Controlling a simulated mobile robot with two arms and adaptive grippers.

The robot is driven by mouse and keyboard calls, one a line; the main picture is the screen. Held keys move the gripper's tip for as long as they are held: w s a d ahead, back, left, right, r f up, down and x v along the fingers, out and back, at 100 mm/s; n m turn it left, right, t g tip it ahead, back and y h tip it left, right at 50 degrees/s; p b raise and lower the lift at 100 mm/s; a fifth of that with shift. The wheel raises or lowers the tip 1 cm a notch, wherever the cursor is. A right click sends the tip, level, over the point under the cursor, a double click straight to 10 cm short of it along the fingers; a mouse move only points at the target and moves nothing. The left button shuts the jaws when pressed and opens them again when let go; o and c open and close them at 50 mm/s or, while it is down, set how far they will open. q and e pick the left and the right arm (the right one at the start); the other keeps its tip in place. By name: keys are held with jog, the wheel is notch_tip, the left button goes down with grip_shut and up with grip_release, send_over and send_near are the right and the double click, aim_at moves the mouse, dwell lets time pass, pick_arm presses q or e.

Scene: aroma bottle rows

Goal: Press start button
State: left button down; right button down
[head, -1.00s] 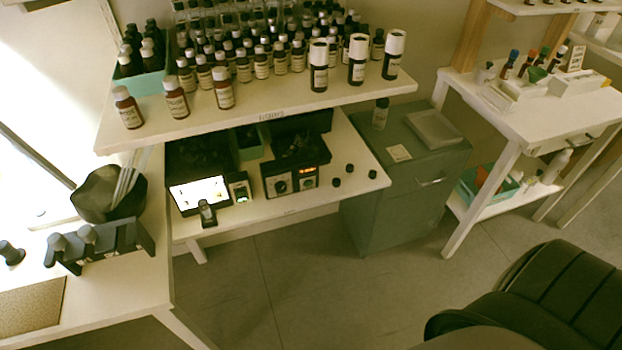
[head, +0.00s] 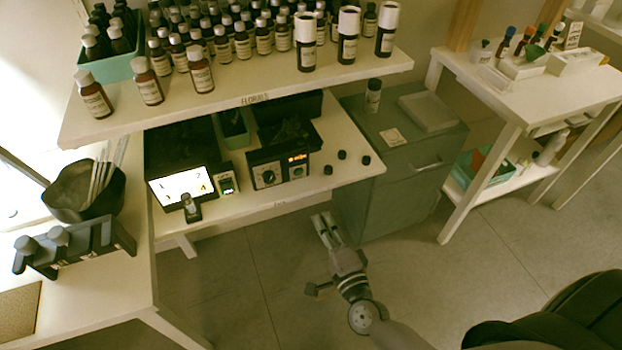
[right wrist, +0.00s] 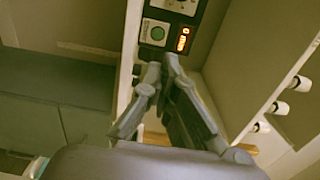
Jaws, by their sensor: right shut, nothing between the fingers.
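A black device (head: 283,165) with an orange lit display stands on the lower shelf. A dial (head: 267,177) and a smaller round control (head: 297,171) are on its front. In the right wrist view the picture is turned, and a round green button (right wrist: 157,33) shows beside the orange display (right wrist: 183,38). My right gripper (head: 322,218) is in front of and below the shelf edge. In the wrist view its fingertips (right wrist: 161,62) are together and empty, pointing toward the panel just short of the button in the picture. Contact is not visible. My left gripper is not in view.
The upper shelf (head: 225,100) with rows of bottles overhangs the device. Small black caps (head: 342,155) lie right of it. A bright screen (head: 183,186) and a small bottle (head: 191,207) are to its left. A grey cabinet (head: 400,200) stands at the right.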

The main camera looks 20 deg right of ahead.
jog(key=shift+w, duration=0.1)
send_near(299, 172)
jog(key=w, duration=0.7)
jog(key=shift+w+a+p, duration=0.1)
jog(key=shift+a+p, duration=0.05)
jog(key=shift+p, duration=0.2)
jog(key=shift+w, duration=0.1)
